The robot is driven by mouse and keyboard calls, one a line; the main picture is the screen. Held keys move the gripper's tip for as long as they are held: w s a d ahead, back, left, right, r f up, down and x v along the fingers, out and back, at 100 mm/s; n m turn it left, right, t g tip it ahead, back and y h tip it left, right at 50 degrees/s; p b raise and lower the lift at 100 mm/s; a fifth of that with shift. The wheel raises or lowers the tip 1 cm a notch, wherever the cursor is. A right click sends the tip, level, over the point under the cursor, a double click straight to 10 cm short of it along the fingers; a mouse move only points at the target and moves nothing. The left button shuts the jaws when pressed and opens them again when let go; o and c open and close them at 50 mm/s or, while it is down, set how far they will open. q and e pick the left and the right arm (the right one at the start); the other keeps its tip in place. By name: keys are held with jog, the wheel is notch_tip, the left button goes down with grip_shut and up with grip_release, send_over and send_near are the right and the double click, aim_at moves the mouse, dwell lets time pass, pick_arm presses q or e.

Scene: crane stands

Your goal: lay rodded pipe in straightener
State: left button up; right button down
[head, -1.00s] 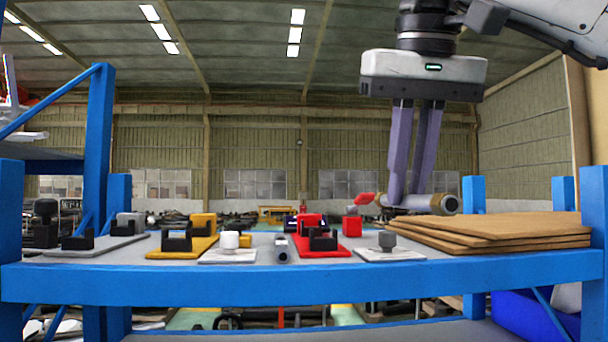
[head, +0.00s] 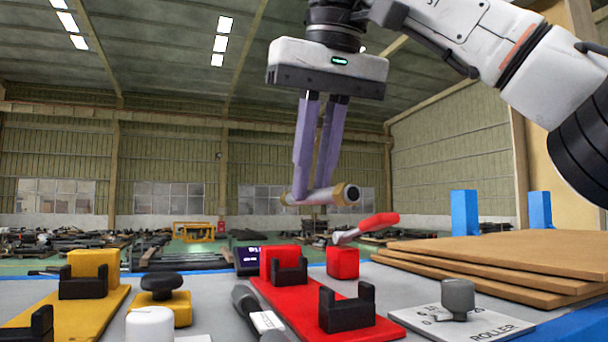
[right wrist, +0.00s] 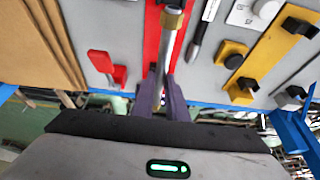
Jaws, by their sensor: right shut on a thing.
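My right gripper (head: 311,190) is shut on a grey pipe (head: 318,196) with a brass-coloured collar at its end. It holds the pipe in the air, roughly level, above and behind the red fixture plate (head: 270,292). That plate carries two black U-shaped cradles (head: 347,309) and a red block (head: 283,262); both cradles look empty. A second red block with a red lever (head: 370,226) stands to its right. In the right wrist view the pipe (right wrist: 170,48) runs away from the fingers, over the red plate (right wrist: 152,30). Whether a rod is inside cannot be told. My left gripper is not in view.
A yellow plate (head: 70,318) with black cradles and a black knob (head: 160,283) lie left. A dark pen-like tool (head: 246,302) lies beside the red plate. A grey-knobbed roller plate (head: 490,328) and stacked brown boards (head: 500,258) are right. Air around the pipe is clear.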

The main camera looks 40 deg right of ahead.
jog(key=shift+s, duration=0.15)
jog(key=shift+f+b, duration=0.6)
jog(key=shift+f, duration=0.15)
jog(key=shift+f+b, duration=2.15)
jog(key=shift+f, duration=1.3)
jog(key=c, duration=1.7)
grip_release()
